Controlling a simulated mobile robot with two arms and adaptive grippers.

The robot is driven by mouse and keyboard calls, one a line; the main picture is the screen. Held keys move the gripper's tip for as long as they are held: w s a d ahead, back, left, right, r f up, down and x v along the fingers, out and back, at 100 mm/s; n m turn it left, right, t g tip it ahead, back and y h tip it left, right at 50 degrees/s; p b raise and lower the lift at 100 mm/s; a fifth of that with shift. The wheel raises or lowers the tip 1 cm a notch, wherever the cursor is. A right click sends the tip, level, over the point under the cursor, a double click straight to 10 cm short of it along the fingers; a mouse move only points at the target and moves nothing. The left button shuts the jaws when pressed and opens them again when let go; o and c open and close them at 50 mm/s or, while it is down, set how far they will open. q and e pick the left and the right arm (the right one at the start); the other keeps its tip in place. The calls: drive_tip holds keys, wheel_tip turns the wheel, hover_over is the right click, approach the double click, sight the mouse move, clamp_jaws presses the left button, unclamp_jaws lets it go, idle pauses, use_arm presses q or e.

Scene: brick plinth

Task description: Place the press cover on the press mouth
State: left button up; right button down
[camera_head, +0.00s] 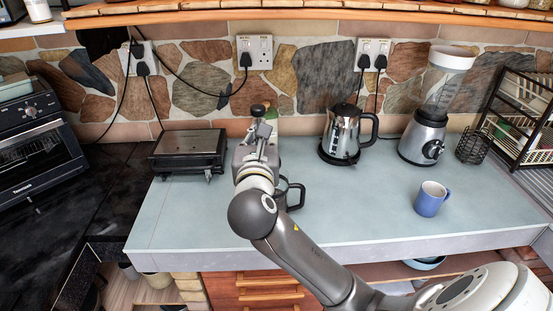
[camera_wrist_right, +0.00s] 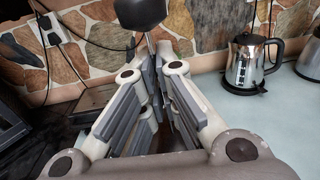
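My right gripper (camera_head: 262,132) reaches over the counter from the lower right in the head view. In the right wrist view the gripper (camera_wrist_right: 155,75) has its fingers together on the press cover, whose black knob (camera_wrist_right: 140,13) sticks up just beyond the fingertips. The knob of the press cover (camera_head: 257,110) also shows above the gripper in the head view. The rest of the cover is hidden by the fingers. A dark press with a handle (camera_head: 296,191) stands on the counter, mostly behind my right arm; its mouth is hidden. My left gripper is not in view.
A flat grill (camera_head: 188,146) stands left of the gripper. A steel kettle (camera_head: 342,132), a blender (camera_head: 425,138) and a blue mug (camera_head: 431,199) stand to the right. The counter (camera_head: 365,205) is clear between press and mug.

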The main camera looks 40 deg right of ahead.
drive_tip(key=w+d, duration=0.1)
drive_tip(key=w+d+f, duration=0.2)
drive_tip(key=shift+d+p, duration=0.25)
drive_tip(key=shift+p, duration=0.15)
use_arm(q)
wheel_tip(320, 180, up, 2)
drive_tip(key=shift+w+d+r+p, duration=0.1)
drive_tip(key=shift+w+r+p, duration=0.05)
drive_tip(key=shift+p, duration=0.45)
use_arm(e)
drive_tip(key=w+d+f, duration=0.3)
drive_tip(key=d+f, duration=0.1)
drive_tip(key=f, duration=0.5)
drive_tip(key=shift+w+d+f, duration=0.2)
drive_tip(key=shift+w, duration=0.2)
drive_tip(key=shift+f, duration=0.2)
drive_tip(key=c, duration=1.6)
unclamp_jaws()
drive_tip(key=shift+c, duration=0.2)
drive_tip(key=shift+r, duration=0.1)
